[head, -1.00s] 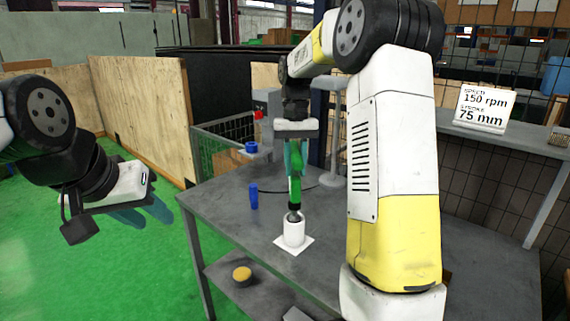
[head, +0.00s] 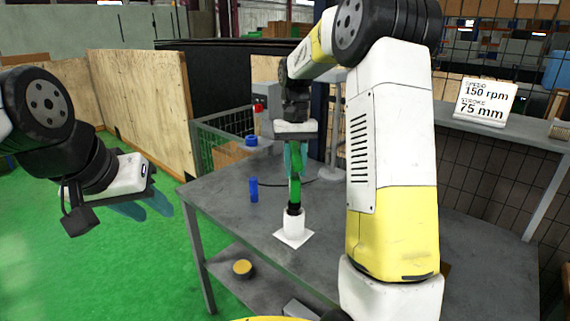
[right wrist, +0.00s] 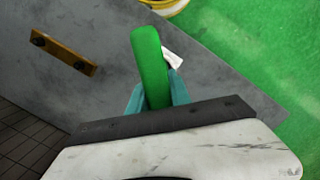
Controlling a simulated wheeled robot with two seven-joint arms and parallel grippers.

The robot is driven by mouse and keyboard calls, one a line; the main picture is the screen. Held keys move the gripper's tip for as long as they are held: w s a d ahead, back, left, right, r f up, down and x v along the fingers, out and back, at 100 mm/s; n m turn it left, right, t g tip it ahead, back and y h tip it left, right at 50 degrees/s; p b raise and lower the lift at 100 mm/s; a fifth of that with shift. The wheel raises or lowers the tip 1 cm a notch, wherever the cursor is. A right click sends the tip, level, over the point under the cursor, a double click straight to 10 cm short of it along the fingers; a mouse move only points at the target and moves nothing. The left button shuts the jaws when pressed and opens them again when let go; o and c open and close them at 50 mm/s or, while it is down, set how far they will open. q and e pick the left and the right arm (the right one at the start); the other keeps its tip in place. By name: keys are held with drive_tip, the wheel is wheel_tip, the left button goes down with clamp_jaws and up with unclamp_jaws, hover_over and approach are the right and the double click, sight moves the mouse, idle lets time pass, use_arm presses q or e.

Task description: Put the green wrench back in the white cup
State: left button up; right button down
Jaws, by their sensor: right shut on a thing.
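The green wrench (head: 296,186) hangs upright in my right gripper (head: 294,158), whose teal fingers are shut on its upper part. Its black lower part (head: 293,208) is at the mouth of the white cup (head: 294,226), and its tip is hidden inside. The cup stands upright on a white square (head: 291,240) on the grey table.
A blue cylinder (head: 253,190) stands on the grey table (head: 225,200) left of the cup. A blue ring-like part (head: 251,140) is behind it. A yellow-topped round thing (head: 242,268) sits on the lower shelf. A sign (head: 484,101) stands on the right.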

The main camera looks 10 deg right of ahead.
sight(295, 150)
drive_tip(key=shift+f, duration=1.85)
drive_tip(key=c, duration=1.1)
unclamp_jaws()
drive_tip(key=r, duration=0.5)
drive_tip(key=w+r, duration=0.1)
drive_tip(key=r, duration=0.1)
drive_tip(key=shift+w+d+r, duration=0.1)
drive_tip(key=shift+r, duration=0.25)
